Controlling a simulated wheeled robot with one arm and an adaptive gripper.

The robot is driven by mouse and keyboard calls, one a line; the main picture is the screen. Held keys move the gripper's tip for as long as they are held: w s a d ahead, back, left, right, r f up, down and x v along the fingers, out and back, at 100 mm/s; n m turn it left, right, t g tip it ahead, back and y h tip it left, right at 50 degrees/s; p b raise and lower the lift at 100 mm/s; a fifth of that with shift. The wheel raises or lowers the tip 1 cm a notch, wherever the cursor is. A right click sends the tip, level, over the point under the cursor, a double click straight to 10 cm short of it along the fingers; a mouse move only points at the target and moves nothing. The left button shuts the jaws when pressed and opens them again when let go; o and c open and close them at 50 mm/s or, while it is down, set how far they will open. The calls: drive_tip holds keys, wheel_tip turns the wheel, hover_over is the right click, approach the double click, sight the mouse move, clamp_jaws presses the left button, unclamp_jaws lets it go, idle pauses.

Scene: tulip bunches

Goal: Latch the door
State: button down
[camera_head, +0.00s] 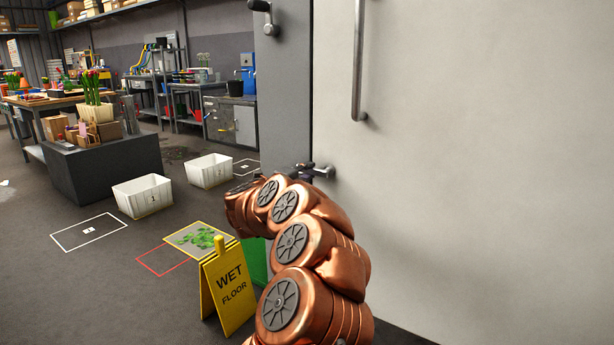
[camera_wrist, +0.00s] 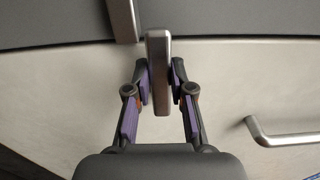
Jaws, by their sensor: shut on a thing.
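The large pale door (camera_head: 470,150) fills the right of the head view, beside a grey post (camera_head: 283,90). It also shows in the wrist view (camera_wrist: 60,90), where a dark seam separates it from a grey panel (camera_wrist: 230,15). A metal latch lever (camera_wrist: 159,75) appears across that seam. My gripper (camera_wrist: 160,80) is shut on the lever, with one purple-padded finger on each side. In the head view my gripper (camera_head: 303,172) is at the door's left edge by the metal latch (camera_head: 323,171), partly hidden by my copper arm. I cannot tell whether the latch is engaged.
A bar handle (camera_head: 358,70) is on the door; it also shows in the wrist view (camera_wrist: 285,137). Another metal lever (camera_head: 269,20) is higher on the post. A yellow wet-floor sign (camera_head: 228,288) stands left of my arm. White crates (camera_head: 142,196) stand farther left.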

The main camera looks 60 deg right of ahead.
idle(0.4)
drive_tip(key=c, duration=1)
unclamp_jaws()
drive_tip(key=shift+a, duration=0.1)
drive_tip(key=a, duration=1.2)
drive_tip(key=shift+w, duration=0.2)
drive_tip(key=shift+d, duration=0.1)
